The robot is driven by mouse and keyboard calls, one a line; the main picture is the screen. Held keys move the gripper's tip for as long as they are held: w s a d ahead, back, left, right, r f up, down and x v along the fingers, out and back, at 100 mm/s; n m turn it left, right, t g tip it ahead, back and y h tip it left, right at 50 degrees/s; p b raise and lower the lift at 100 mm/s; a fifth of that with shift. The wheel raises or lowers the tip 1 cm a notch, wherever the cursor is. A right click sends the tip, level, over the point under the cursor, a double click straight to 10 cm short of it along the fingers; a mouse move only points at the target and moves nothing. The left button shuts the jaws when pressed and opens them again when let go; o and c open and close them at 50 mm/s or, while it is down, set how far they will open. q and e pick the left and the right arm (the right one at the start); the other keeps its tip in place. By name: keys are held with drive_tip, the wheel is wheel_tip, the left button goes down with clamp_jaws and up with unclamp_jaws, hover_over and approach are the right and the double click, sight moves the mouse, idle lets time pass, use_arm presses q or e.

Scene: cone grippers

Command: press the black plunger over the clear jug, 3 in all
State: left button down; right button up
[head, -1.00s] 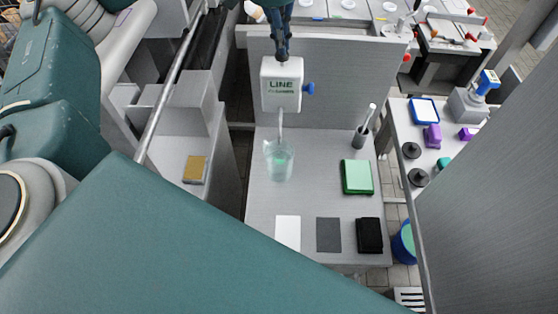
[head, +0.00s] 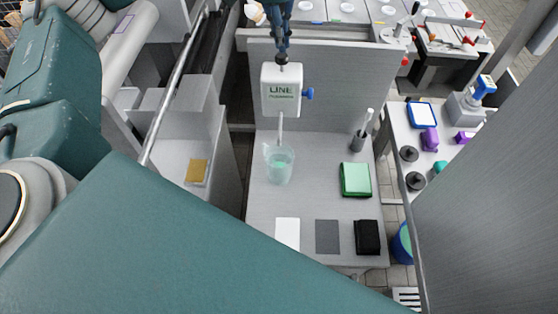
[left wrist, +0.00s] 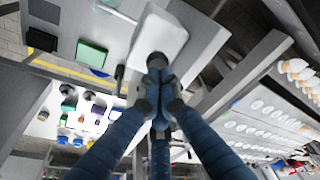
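The white dispenser (head: 281,90) has a LINE label, a blue side knob and a spout. Its small black plunger (head: 282,63) is on top, mostly covered by my left gripper. The clear jug (head: 279,166) stands upright below the spout with pale green liquid in it. My left gripper (head: 282,52) points down at the plunger; its blue fingers look closed together. In the left wrist view the fingertips (left wrist: 158,72) meet at the dark plunger top, seemingly touching it, with the white dispenser (left wrist: 158,32) behind. My right gripper is not in view.
A green box (head: 355,180), a dark cup with a white-tipped tool (head: 357,140), and white, grey and black flat items share the grey bench (head: 315,190). A side table (head: 400,130) at right holds several small items. A grey panel stands behind the dispenser.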

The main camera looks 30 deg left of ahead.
sight(282, 56)
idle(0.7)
use_arm(q)
drive_tip(key=shift+f+b, duration=1.15)
drive_tip(key=shift+f, duration=0.45)
drive_tip(key=shift+s+r, duration=0.1)
drive_tip(key=shift+r, duration=0.1)
drive_tip(key=shift+r+p, duration=1.2)
drive_tip(key=shift+r, duration=0.25)
drive_tip(key=shift+f, duration=0.15)
